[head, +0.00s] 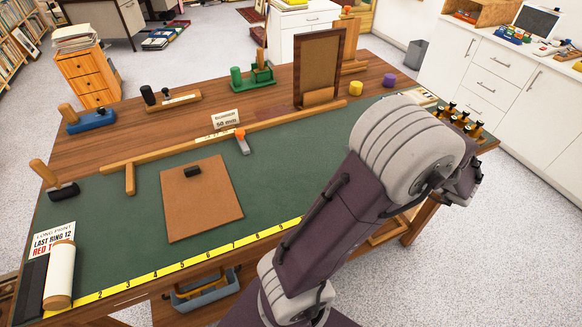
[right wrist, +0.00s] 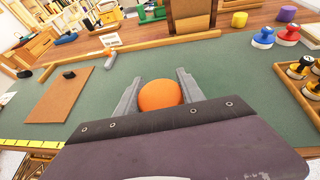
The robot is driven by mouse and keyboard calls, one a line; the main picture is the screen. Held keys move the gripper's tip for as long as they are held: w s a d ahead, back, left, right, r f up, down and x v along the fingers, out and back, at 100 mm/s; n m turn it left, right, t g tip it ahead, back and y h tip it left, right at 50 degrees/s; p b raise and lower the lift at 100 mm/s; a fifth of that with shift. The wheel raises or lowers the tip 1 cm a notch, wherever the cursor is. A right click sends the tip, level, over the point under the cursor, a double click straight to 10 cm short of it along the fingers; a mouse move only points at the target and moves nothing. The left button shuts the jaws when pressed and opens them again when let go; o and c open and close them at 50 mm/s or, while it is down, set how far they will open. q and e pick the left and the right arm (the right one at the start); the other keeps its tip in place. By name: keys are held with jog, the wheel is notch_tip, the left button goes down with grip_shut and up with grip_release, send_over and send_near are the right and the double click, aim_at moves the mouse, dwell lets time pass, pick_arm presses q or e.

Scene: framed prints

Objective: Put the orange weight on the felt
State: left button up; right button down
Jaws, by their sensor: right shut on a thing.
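The orange weight (right wrist: 160,97) is a rounded orange piece between the two grey fingers of my right gripper (right wrist: 162,76), which is shut on it. In the right wrist view the fingers and weight appear over the green felt (right wrist: 222,62), with the height of any gap unclear. The green felt (head: 110,225) covers the front of the wooden table in the head view. In the head view my right arm hides the gripper and weight. My left gripper is not in view.
A brown board (head: 205,215) with a small black block (head: 193,172) lies on the felt. A wooden bar (head: 160,156) crosses the table, and an orange-headed tool (head: 241,140) lies against it. Several black-knobbed weights (head: 460,121) stand at the right. Bare felt lies right of the board.

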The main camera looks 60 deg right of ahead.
jog(key=b, duration=0.3)
send_over(322, 162)
notch_tip(322, 162, down, 7)
notch_tip(322, 162, down, 3)
jog(key=shift+f+b, duration=0.1)
jog(key=shift+b, duration=0.5)
jog(key=shift+d+f, duration=0.1)
jog(key=shift+f, duration=0.35)
jog(key=shift+r, duration=0.1)
jog(key=c, duration=0.7)
grip_release()
jog(key=shift+f, duration=0.2)
